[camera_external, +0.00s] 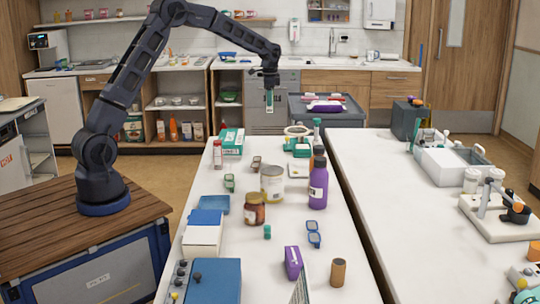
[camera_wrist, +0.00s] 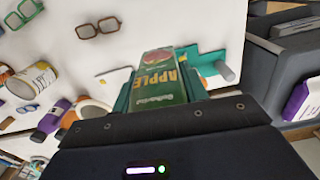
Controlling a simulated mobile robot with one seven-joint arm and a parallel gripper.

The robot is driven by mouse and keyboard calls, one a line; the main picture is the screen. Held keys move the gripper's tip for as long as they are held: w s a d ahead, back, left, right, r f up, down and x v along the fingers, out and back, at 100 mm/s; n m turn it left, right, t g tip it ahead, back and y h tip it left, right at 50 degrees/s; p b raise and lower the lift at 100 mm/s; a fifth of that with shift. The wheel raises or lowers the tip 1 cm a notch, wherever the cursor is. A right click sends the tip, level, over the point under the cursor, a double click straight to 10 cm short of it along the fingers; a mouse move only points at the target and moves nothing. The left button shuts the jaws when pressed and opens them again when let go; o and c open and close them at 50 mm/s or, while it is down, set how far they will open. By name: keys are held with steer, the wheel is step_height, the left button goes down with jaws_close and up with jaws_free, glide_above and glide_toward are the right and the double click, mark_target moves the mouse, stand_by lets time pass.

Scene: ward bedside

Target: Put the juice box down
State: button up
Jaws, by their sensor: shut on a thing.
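The juice box (camera_external: 269,99) is a small green carton held upright in the air near the far end of the white table (camera_external: 233,262). In the wrist view the juice box (camera_wrist: 160,77) shows "APPLE" lettering and sits between the teal fingers. My gripper (camera_external: 269,91) is shut on it, and there is a clear gap between the carton and the tabletop. My gripper also shows in the wrist view (camera_wrist: 160,90), where the carton hides part of the table behind it.
Nearer stand a can (camera_external: 272,184), a brown jar (camera_external: 255,211) and a purple bottle (camera_external: 318,188). A grey cart (camera_external: 340,117) stands beyond. Small bare patches lie between items.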

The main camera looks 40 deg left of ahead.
steer(key=s+d, duration=2.2)
steer(key=shift+n, duration=0.4)
step_height(320, 180, down, 20)
steer(key=shift+r, duration=0.25)
steer(key=shift+f, duration=0.15)
steer(key=o, duration=1.1)
